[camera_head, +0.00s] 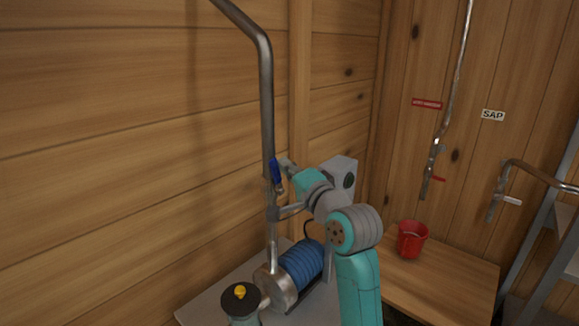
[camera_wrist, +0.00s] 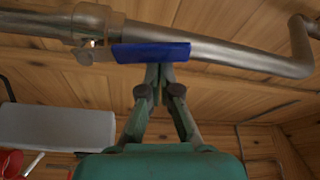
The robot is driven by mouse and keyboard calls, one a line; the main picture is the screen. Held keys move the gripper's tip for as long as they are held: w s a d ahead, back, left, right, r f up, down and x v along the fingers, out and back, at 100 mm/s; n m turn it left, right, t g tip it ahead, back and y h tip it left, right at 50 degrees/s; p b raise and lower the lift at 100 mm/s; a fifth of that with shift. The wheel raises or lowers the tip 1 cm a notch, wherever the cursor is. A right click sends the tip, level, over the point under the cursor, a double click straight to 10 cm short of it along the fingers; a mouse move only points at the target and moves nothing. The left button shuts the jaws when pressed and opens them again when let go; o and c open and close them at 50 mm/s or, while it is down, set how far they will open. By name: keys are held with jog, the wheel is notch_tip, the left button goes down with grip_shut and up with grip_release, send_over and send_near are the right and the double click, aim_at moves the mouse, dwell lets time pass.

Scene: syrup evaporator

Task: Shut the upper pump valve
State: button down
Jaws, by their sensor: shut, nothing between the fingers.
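The upper pump valve has a blue lever (camera_head: 275,171) on the vertical grey pipe (camera_head: 267,100) above the pump. The lever lies roughly along the pipe. In the wrist view the blue lever (camera_wrist: 150,52) runs across the top, nearly parallel to the pipe (camera_wrist: 225,55). My gripper (camera_head: 286,168) reaches the lever from the right. In the wrist view my gripper (camera_wrist: 160,72) has its fingertips together at the lever's lower edge, with nothing between them. I cannot tell whether they touch the lever.
The blue and steel pump (camera_head: 300,264) stands below on a grey surface, with a yellow knob (camera_head: 240,292) in front. A red bucket (camera_head: 412,239) stands on a wooden top at right. A plank wall (camera_head: 130,130) is behind the pipe.

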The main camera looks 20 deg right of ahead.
jog(key=n, duration=0.1)
jog(key=s+a+n+y, duration=0.1)
jog(key=n, duration=0.1)
jog(key=a+n+t, duration=0.1)
jog(key=n, duration=0.1)
jog(key=shift+s+a+f+y, duration=0.2)
jog(key=shift+f+y, duration=0.1)
jog(key=shift+f, duration=0.05)
jog(key=n, duration=0.2)
jog(key=a+f+n+y, duration=0.1)
jog(key=n, duration=0.1)
jog(key=s+a+n+y, duration=0.1)
jog(key=shift+f+n, duration=0.3)
jog(key=shift+n, duration=0.1)
jog(key=shift+s+a+f+n+y, duration=0.15)
jog(key=shift+a+f+n+y, duration=0.2)
jog(key=shift+n, duration=0.3)
jog(key=shift+s+a+f+n+y, duration=0.15)
jog(key=shift+f+n+y, duration=0.15)
jog(key=shift+f+n, duration=0.35)
jog(key=shift+s+a+f+n+y, duration=0.2)
jog(key=shift+f+n+y, duration=0.15)
jog(key=shift+n, duration=0.35)
jog(key=shift+f, duration=0.3)
jog(key=shift+r, duration=0.1)
